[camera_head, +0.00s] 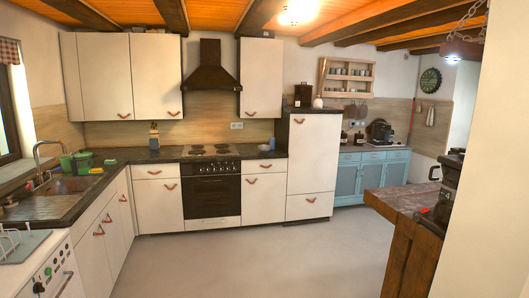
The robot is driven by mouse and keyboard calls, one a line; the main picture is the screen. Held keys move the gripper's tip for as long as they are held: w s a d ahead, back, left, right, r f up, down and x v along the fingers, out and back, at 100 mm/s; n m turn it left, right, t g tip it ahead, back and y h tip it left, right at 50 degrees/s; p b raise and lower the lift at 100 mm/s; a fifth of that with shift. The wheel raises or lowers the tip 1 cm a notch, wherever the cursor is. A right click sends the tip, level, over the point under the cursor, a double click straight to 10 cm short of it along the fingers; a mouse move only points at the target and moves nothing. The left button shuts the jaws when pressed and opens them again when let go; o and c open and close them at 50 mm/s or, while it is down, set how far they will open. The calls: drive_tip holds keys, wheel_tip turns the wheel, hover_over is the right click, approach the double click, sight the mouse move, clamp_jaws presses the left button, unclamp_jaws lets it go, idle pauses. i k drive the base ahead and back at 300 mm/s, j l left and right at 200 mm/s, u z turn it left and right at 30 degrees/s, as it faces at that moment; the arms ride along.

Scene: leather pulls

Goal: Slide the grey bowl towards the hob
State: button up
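The hob (210,150) is set in the dark worktop along the back wall, above a black oven. A small pale bowl-like thing (265,147) sits on the worktop to the right of the hob, apart from it. It is too small to tell whether it is the grey bowl. My gripper is not in view, and nothing held shows.
Grey floor (230,262) is open in front of the cabinets. A wooden table (400,205) with dark items stands at right, beside a pale wall edge. The sink counter (50,205) runs along the left. A tall white cabinet (311,160) stands right of the worktop.

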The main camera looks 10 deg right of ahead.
sight(264, 149)
drive_tip(key=i, duration=8.15)
drive_tip(key=l+u, duration=0.1)
drive_tip(key=l, duration=0.2)
drive_tip(key=i, duration=0.5)
